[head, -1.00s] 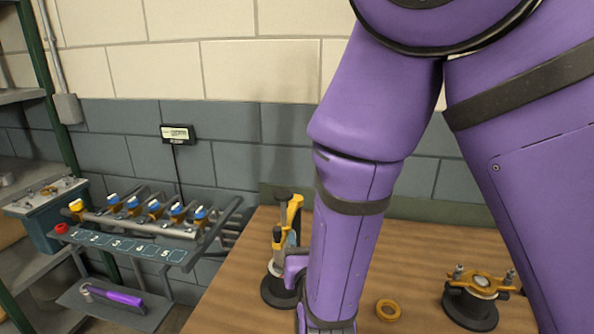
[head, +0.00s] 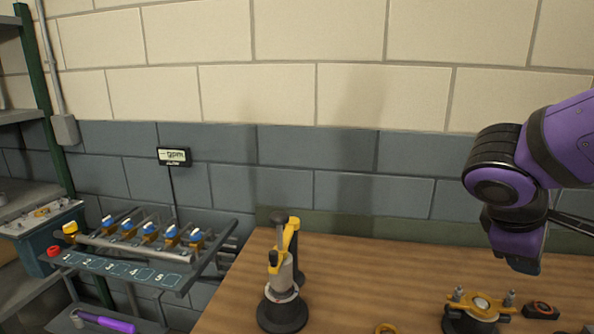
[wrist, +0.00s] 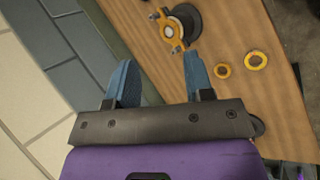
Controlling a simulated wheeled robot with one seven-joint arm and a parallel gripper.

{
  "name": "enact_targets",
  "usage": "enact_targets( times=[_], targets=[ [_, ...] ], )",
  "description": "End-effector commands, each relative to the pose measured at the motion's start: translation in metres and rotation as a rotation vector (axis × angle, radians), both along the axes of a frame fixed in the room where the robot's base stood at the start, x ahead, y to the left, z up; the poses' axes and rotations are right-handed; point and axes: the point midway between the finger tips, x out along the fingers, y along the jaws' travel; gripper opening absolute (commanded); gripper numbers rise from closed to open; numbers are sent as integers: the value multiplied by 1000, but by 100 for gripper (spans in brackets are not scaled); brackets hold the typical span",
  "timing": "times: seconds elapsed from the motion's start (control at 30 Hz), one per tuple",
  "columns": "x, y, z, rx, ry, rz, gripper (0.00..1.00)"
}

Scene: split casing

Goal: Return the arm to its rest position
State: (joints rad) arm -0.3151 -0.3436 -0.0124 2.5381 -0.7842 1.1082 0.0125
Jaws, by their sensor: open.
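My purple arm is at the right of the head view, bent over the right part of the wooden table. My gripper shows in the wrist view (wrist: 163,82), with two blue fingers spread apart and nothing between them. In the head view its end is partly hidden behind my arm links. The gripper is above the table, apart from everything on it. Below it in the wrist view are a round black base with a yellow clamp piece (wrist: 172,28) and two yellow rings (wrist: 257,60).
A black-based stand with a yellow lever (head: 284,282) stands on the table (head: 365,275). The yellow-topped fixture (head: 480,303) and a small dark orange-marked part (head: 540,310) lie at right. A numbered valve rack (head: 135,245) is at left. The wall stands behind; the table's middle is clear.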

Motion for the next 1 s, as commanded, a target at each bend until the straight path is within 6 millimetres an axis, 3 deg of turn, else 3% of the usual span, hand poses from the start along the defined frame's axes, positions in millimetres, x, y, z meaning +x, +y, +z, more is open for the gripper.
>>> enact_targets(
  times=[0.2,0.5,1.0],
  targets=[
    [-38,7,18,379,-186,-266,48],
    [-61,31,51,768,-423,-482,48],
    [-64,37,59,843,-471,-516,48]
  ],
)
